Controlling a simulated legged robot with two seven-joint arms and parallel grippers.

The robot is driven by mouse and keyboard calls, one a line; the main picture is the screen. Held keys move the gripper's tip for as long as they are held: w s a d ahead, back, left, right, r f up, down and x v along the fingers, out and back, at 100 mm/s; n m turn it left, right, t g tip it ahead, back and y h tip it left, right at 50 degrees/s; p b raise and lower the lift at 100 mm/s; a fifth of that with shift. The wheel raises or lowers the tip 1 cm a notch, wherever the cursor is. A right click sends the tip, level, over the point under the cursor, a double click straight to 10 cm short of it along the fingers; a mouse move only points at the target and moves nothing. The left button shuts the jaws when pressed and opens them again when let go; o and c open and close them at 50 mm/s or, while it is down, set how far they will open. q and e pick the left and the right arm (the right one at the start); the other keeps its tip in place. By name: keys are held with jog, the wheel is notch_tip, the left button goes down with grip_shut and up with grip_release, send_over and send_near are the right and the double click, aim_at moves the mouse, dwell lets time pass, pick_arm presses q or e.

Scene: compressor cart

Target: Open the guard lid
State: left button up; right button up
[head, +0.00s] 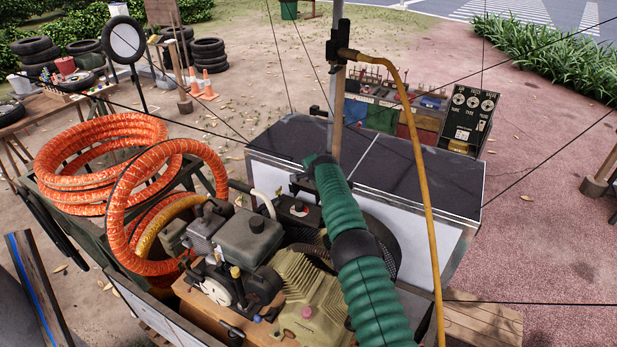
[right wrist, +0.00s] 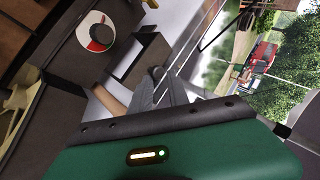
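I cannot clearly single out the guard lid. A small dark box with a red spot (head: 296,208) sits on the compressor cart behind the engine. In the right wrist view a dark panel carries a round red, white and grey knob (right wrist: 97,38), with a dark box-shaped piece (right wrist: 145,60) beside it. My right arm, in a green ribbed sleeve, reaches over the cart from the lower right. My right gripper (head: 303,183) is by the dark box, mostly hidden. Its grey fingers (right wrist: 165,88) are near the box-shaped piece; contact and opening are unclear. My left gripper is out of view.
The engine (head: 250,238) and orange hoses (head: 105,165) fill the cart's left and middle. White cabinets with dark tops (head: 425,178) stand behind my right arm. A yellow hose (head: 420,170) hangs from a post to its right. Thin dark lines cross the view.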

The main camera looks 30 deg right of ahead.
jog(key=o, duration=0.4)
jog(key=shift+w+d+r, duration=0.25)
jog(key=shift+w+d, duration=0.3)
jog(key=shift+o, duration=0.2)
jog(key=shift+f, duration=0.15)
jog(key=shift+s, duration=0.15)
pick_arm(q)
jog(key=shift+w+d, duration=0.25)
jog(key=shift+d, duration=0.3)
pick_arm(e)
jog(key=shift+f, duration=0.2)
